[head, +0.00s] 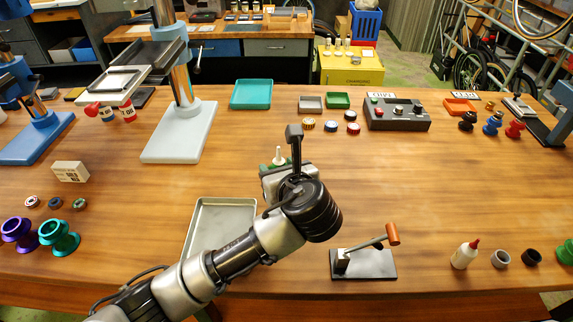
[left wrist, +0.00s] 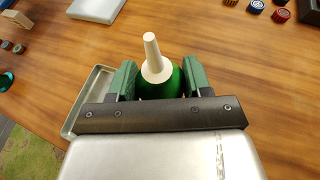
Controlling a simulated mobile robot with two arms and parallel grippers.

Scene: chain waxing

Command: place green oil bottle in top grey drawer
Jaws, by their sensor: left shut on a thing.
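The green oil bottle (left wrist: 160,80) with a cream nozzle is between the two green fingers of my left gripper (left wrist: 157,82), which is shut on it. In the head view the bottle's nozzle (head: 278,156) shows just past my left gripper (head: 278,172), and the gripper and wrist hide most of its body. The gripper is over the middle of the wooden table, just right of the metal tray. I cannot tell if the bottle touches the table. A grey drawer front (head: 276,48) shows in the back bench, beside a blue one. My right gripper is not in view.
The metal tray (head: 222,212) lies left of my arm. A grey press stand (head: 180,140) stands at the back left. A control box (head: 397,115), small trays and discs lie behind. A lever tool (head: 364,262) and white bottle (head: 464,254) are at the front right. The right middle is clear.

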